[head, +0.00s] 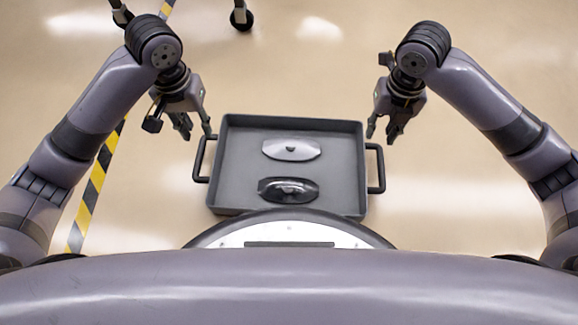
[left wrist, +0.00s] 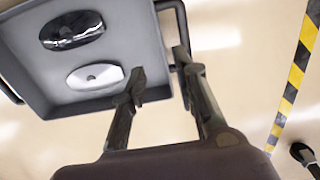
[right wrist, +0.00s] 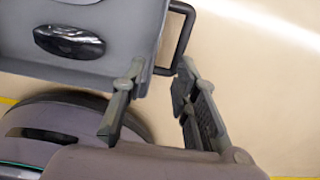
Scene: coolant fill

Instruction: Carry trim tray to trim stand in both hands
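The trim tray (head: 235,160) is a grey shallow tray in front of me, with a dark handle on each side. It holds a silver trim piece (head: 292,149) and a dark glossy one (head: 288,190). What supports the tray is hidden. My left gripper (head: 196,132) is open near the left handle (head: 200,160); in the left wrist view the handle (left wrist: 180,28) lies close to the fingertips. My right gripper (head: 381,134) is open near the right handle (head: 379,168); in the right wrist view that handle (right wrist: 184,35) lies just beyond the fingertips. Neither visibly grips. I cannot identify the trim stand.
A yellow-black floor stripe (head: 95,185) runs along the left. Casters (head: 241,18) of something mostly out of view stand at the top left. The beige floor beyond the tray and to its right is clear.

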